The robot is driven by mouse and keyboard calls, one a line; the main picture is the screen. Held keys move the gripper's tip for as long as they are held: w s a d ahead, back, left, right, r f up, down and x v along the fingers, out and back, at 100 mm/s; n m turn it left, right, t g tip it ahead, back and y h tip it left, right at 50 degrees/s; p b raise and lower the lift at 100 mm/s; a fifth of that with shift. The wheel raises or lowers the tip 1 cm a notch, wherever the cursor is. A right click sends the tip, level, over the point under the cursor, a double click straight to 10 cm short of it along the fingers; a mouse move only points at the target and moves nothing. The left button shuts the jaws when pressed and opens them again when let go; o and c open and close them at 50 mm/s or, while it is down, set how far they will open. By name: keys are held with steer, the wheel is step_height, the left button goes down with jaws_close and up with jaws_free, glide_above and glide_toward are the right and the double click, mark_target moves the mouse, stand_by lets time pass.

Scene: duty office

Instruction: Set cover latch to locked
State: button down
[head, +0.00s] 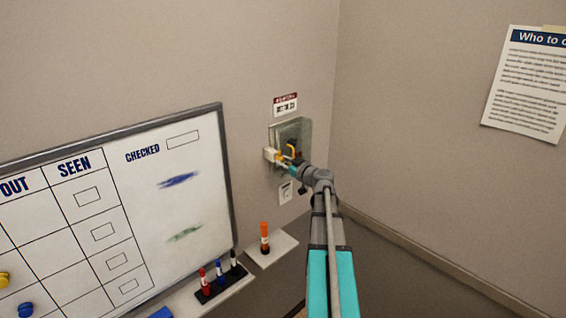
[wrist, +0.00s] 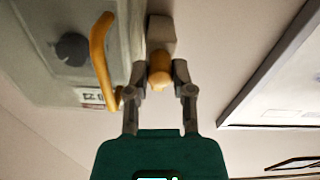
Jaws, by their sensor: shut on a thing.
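A clear cover box (head: 301,128) is on the wall, and it also shows in the wrist view (wrist: 50,25) with a bent yellow handle (wrist: 100,55). Beside the cover's edge is the cover latch, a pale block (wrist: 161,34) with a rounded orange-yellow knob (wrist: 159,66); in the head view the pale block (head: 270,154) is at the cover's left edge. My gripper (wrist: 160,80) is shut on the knob, with one finger on each side. It also shows in the head view (head: 284,165), where it partly hides the latch. I cannot tell the latch's setting.
A whiteboard (head: 190,150) hangs left of the cover, with several markers along its lower edge. An orange marker (head: 264,238) stands on a small ledge (head: 280,246) below. A switch plate (head: 285,193) is under the cover. A poster (head: 530,85) hangs on the right wall.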

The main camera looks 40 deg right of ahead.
steer(key=shift+m, duration=0.3)
steer(key=m, duration=0.8)
steer(key=shift+m, duration=0.3)
steer(key=m, duration=0.4)
steer(key=shift+r+m, duration=0.1)
steer(key=shift+m, duration=0.2)
steer(key=m, duration=0.4)
steer(key=c, duration=0.8)
jaws_free()
steer(key=shift+o, duration=0.2)
